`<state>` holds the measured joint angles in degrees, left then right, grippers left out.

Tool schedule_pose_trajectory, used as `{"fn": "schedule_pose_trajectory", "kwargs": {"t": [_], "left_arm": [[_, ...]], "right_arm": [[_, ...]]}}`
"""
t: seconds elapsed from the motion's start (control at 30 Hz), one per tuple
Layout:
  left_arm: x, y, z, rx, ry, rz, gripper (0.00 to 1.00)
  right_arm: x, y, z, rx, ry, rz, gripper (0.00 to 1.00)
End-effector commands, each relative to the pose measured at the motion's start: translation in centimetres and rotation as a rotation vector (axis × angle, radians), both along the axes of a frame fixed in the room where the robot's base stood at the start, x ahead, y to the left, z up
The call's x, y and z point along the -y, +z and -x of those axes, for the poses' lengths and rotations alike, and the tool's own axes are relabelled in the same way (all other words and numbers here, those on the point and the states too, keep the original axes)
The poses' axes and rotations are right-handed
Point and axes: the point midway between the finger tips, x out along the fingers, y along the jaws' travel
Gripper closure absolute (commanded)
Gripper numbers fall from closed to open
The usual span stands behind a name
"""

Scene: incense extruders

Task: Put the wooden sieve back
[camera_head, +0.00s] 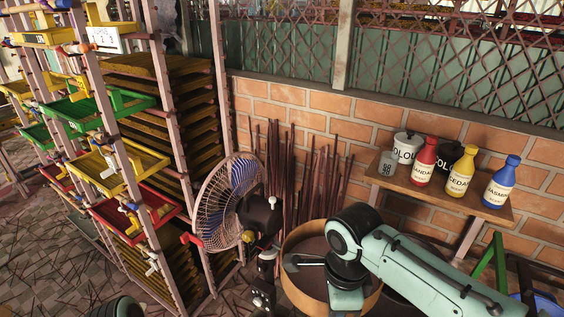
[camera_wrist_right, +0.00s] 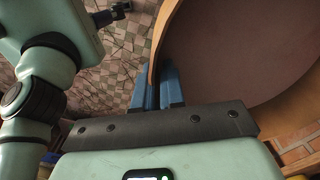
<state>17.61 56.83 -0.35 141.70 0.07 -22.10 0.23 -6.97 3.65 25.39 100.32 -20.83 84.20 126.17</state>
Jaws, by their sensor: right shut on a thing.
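The wooden sieve (camera_head: 295,291) is a round, tan-rimmed frame with a dark brown inside. It shows at the bottom centre of the head view, partly covered by my right arm. In the right wrist view, its curved rim (camera_wrist_right: 172,28) rises from between the blue fingers of my right gripper (camera_wrist_right: 158,92). The gripper is shut on this rim. In the head view the right fingertips are hidden behind my own wrist. My left gripper is not in view.
A caged fan (camera_head: 222,203) stands left of the sieve, with thin sticks (camera_head: 312,172) against the brick wall behind. A wooden shelf (camera_head: 408,187) on the right holds bottles and pots. A tall rack with coloured trays (camera_head: 133,165) stands at left.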

Motion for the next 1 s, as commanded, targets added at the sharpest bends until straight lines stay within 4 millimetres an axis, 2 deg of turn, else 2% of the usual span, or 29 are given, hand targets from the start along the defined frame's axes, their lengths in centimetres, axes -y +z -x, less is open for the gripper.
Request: {"fn": "schedule_pose_trajectory", "kwargs": {"t": [0.17, 0.47, 0.57, 0.73, 0.9, 1.0], "left_arm": [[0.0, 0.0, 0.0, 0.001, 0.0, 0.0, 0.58], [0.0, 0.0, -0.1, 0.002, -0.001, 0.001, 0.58], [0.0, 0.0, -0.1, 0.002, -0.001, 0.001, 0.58], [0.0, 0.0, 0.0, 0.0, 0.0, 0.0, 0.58], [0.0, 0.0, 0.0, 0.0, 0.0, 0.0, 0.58], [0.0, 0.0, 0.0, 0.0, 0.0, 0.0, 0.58]], "right_arm": [[0.1, -0.3, -0.3, -0.001, 0.013, 0.001, 1.0], [1.4, -5.6, -3.9, -0.004, 0.327, 0.005, 1.0], [2.1, -8.4, -5.4, -0.005, 0.483, 0.007, 1.0], [3.8, -14.3, -7.7, -0.008, 0.824, 0.01, 1.0], [5.5, -20.2, -9.0, -0.009, 1.17, 0.008, 1.0], [6.3, -22.9, -9.3, -0.008, 1.339, 0.005, 1.0]]}}
